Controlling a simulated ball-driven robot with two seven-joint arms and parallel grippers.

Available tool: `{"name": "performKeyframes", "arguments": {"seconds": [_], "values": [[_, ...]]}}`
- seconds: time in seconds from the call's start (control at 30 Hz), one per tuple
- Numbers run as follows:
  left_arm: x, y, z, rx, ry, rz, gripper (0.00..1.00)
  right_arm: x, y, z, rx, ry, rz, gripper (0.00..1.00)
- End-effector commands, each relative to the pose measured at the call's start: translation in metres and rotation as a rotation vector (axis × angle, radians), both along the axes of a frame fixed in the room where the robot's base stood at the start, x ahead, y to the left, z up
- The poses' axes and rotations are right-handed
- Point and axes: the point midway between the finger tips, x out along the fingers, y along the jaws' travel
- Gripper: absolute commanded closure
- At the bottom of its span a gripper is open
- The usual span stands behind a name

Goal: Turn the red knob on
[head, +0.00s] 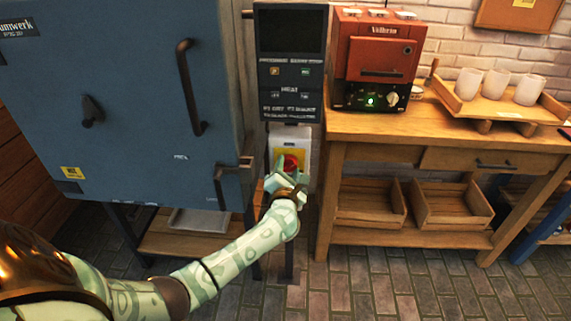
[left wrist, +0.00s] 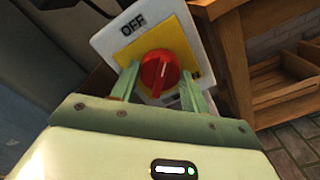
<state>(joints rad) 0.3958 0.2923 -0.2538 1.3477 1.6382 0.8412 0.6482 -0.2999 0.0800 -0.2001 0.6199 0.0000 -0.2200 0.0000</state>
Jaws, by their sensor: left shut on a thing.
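The red knob (head: 290,163) sits on a yellow square in a white switch box (head: 305,140), below the dark control panel beside the blue kiln. In the left wrist view the knob (left wrist: 160,71) shows between the two fingers, with the word OFF on the white plate (left wrist: 103,43) above it. My left gripper (head: 287,174) is at the switch box, its fingers shut on the knob from both sides. Part of the yellow square and the lower plate are hidden by the fingers. My right gripper is not in view.
A wooden table (head: 400,125) at the right bears a red machine (head: 375,60) and a tray (head: 467,103) with white cups. Brick floor is free in front.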

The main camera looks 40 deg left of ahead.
Motion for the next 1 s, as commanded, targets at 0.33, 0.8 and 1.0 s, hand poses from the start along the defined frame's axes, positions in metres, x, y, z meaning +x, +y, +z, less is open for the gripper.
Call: {"name": "performKeyframes", "arguments": {"seconds": [0.33, 0.8, 1.0], "values": [[0.0, -0.001, 0.003, 0.276, 0.171, -0.002, 0.77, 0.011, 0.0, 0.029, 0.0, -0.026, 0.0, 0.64], [0.0, -0.001, 0.001, 0.585, 0.361, -0.003, 0.77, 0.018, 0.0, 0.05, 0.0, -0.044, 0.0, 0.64], [0.0, -0.001, 0.0, 0.657, 0.404, -0.002, 0.77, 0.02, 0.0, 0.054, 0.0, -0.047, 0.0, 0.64]]}}
